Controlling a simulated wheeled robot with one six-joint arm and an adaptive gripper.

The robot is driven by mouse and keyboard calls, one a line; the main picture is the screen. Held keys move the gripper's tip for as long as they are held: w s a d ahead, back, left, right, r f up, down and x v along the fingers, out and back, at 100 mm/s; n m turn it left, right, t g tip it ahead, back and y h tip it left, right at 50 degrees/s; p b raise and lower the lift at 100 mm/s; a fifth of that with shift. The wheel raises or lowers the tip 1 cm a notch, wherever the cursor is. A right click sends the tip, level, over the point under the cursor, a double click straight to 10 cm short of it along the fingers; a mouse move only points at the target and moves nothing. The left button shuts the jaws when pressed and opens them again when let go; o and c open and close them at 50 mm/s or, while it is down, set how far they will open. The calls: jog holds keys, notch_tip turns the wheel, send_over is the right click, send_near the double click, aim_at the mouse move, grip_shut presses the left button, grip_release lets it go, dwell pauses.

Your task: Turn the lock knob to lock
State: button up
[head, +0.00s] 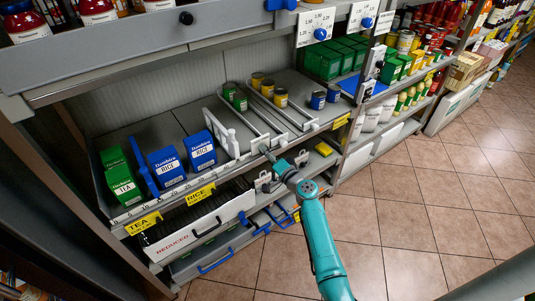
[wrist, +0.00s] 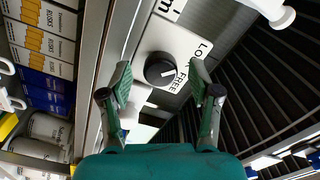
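The lock knob (wrist: 159,69) is a round black dial on a white plate (wrist: 183,43) in the wrist view. The plate carries lettering that reads FREE and a partly readable word starting with LO. A short white mark on the knob points right, toward the FREE lettering. My gripper (wrist: 160,76) is open, with one green finger to each side of the knob and visible gaps to it. In the head view my gripper (head: 271,157) is at the shelf's front edge, below the white-railed lanes. The knob cannot be made out there.
Blue RICE boxes (head: 167,167) and green TEA boxes (head: 122,190) stand on the shelf at left. A yellow block (head: 323,149) lies to the right. The tiled floor (head: 430,205) is clear at right.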

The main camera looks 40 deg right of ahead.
jog(key=s, duration=1.2)
dwell(0.5)
jog(key=s+a+f+n+g+h, duration=0.15)
jog(key=s+a+f, duration=0.25)
jog(key=s+a, duration=0.55)
jog(key=s+a+f+n+g, duration=0.25)
jog(key=s+a+f, duration=0.35)
jog(key=s, duration=0.7)
jog(key=s+a+r+n, duration=0.3)
jog(key=s+r+n, duration=0.1)
jog(key=s+r, duration=0.4)
jog(key=s+a+r+n+y, duration=0.1)
jog(key=s+a+r+n, duration=0.3)
jog(key=s+r, duration=0.5)
jog(key=s, duration=0.3)
jog(key=shift+s+a+r+t, duration=0.25)
jog(key=shift+s+t, duration=0.15)
